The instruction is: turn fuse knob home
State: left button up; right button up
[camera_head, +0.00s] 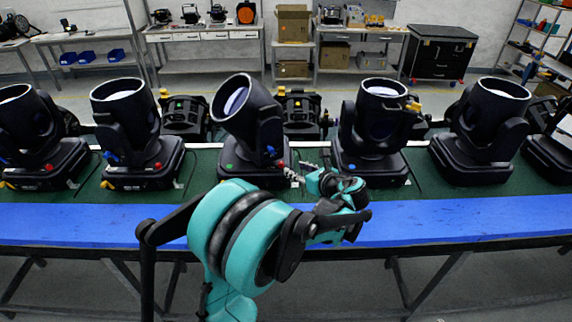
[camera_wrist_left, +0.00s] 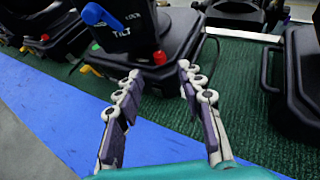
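A red knob (camera_head: 280,163) sits low on the base of the middle black par can (camera_head: 240,115), whose head is tilted. In the left wrist view the red knob (camera_wrist_left: 160,57) shows near the top, between and just beyond my fingertips. My left gripper (camera_head: 297,169) reaches the front right of that base. In the wrist view the left gripper (camera_wrist_left: 160,75) is open, with a clear gap between its fingers and nothing in it. Contact with the knob is not visible. Which knob is the fuse knob cannot be read. My right gripper is not in view.
A blue lever (camera_wrist_left: 100,15) marked TILT stands above left of the red knob. More par cans (camera_head: 375,125) stand on both sides on the green mat (camera_head: 205,180). A blue strip (camera_head: 450,218) runs along the table front, mostly clear.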

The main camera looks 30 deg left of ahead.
aim_at(283, 164)
pick_arm(q)
jog(key=b+x, duration=0.1)
jog(key=x, duration=0.6)
jog(key=shift+a+f+b, duration=0.25)
jog(key=shift+b, duration=0.05)
grip_shut()
